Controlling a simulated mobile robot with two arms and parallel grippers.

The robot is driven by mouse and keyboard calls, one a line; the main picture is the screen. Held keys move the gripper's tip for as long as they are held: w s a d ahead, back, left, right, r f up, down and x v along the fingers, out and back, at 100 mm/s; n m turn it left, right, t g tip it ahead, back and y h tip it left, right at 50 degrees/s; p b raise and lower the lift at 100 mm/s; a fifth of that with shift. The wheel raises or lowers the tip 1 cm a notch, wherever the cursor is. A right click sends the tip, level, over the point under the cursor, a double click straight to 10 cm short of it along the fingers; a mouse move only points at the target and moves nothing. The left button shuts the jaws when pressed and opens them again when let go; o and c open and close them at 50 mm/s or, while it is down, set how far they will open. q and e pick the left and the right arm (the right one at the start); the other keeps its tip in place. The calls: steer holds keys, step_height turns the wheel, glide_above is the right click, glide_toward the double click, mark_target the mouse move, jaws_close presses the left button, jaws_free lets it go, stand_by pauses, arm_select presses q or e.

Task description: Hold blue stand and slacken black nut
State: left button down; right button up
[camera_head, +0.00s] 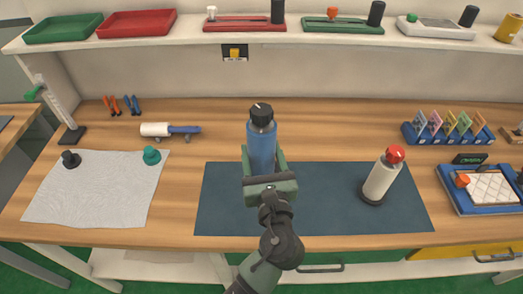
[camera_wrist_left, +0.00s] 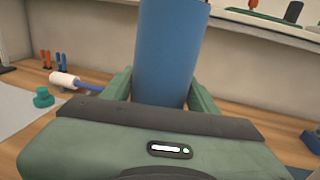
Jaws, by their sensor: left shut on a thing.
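The blue stand (camera_head: 262,140) is an upright blue cylinder on the dark blue mat (camera_head: 325,205). The black nut (camera_head: 261,112) sits on its top end, with a small light mark on it. My left gripper (camera_head: 264,165) is shut around the stand's lower part, one green finger on each side. The left wrist view shows the blue stand (camera_wrist_left: 170,50) close up between the fingers (camera_wrist_left: 162,92); its top and the nut are out of that view. The stand's foot is hidden behind the gripper. My right gripper is not in view.
A white stand with a red nut (camera_head: 382,175) stands to the right on the mat. A grey cloth (camera_head: 95,190) with black and teal knobs lies at left, near a white-and-blue tool (camera_head: 160,130). Blue trays (camera_head: 480,200) are at right. A shelf (camera_head: 160,41) runs along the back.

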arm_select(q)
steer(key=shift+f+b, duration=5.05)
steer(key=shift+f, duration=2.55)
steer(key=shift+r, duration=0.1)
